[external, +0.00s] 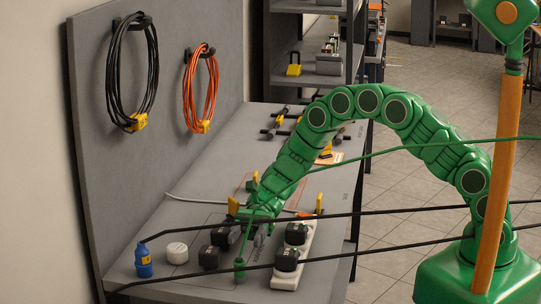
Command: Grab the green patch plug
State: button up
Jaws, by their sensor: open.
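A small green cylindrical piece, which looks like the green patch plug (240,268), is at the front of the grey bench, just below my gripper (254,232) in the picture. A thin green line runs up from it toward the gripper. My gripper is open and points down over the bench beside the power strip. The green arm and the plug are alike in colour, and whether the fingers touch the plug cannot be told.
A white power strip (306,243) with black adapters (296,233) lies right of the gripper. More black adapters (210,257), a white round tub (177,253) and a blue bottle (143,262) stand left. Black cables and a green cable (420,145) cross the view.

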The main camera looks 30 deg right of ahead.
aim_at(239, 262)
jog(key=shift+f, duration=1.6)
jog(key=shift+x, duration=3.95)
jog(key=shift+s+d+r, duration=0.15)
jog(key=c, duration=1)
jog(key=shift+r, duration=0.15)
